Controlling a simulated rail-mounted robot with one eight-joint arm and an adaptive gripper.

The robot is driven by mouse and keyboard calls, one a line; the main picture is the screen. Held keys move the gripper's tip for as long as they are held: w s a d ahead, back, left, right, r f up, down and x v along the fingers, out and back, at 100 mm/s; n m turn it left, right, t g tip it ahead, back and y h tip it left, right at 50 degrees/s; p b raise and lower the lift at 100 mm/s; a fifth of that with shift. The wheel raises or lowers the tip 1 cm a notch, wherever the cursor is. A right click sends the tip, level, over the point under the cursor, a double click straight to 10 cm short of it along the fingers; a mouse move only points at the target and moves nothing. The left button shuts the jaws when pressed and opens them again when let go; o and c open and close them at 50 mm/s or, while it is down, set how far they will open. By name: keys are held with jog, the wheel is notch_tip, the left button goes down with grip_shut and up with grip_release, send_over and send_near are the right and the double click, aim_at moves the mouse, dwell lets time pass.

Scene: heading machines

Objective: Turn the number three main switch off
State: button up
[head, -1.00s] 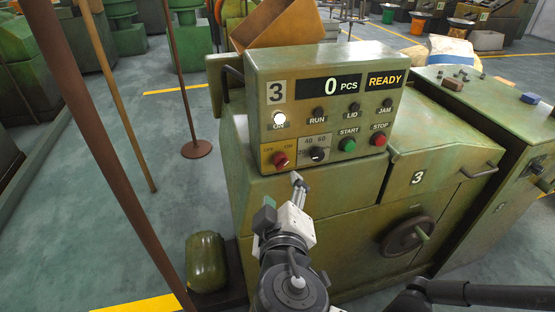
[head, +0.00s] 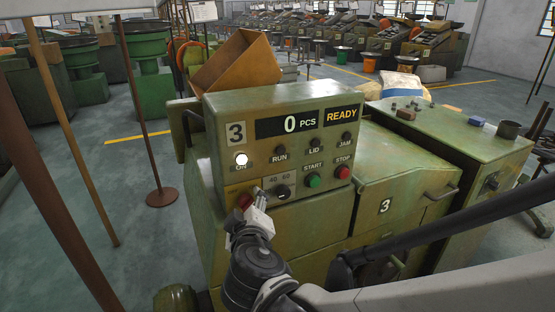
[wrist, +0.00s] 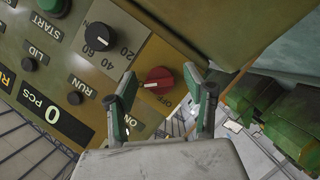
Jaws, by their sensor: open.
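The main switch is a red knob (head: 244,201) on a yellow plate, low on the left of the green control panel marked 3 (head: 236,133). In the wrist view the red knob (wrist: 159,80) sits between my fingers, and its white mark points left in the picture, not at the OFF label (wrist: 165,100). My gripper (wrist: 160,75) is open, one finger on each side of the knob; I cannot tell whether they touch it. In the head view my gripper (head: 259,195) partly covers the knob and plate. The ON lamp (head: 241,159) is lit white.
A black 40/60 dial (head: 283,192) is close to the right of my gripper. Green START (head: 313,180) and red STOP (head: 342,173) buttons are further right. The display (head: 291,124) reads 0 PCS, beside READY. A brown post (head: 155,120) stands left.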

jog(key=shift+w, duration=0.25)
jog(key=shift+c, duration=0.3)
jog(key=c, duration=1.1)
jog(key=shift+f, duration=0.1)
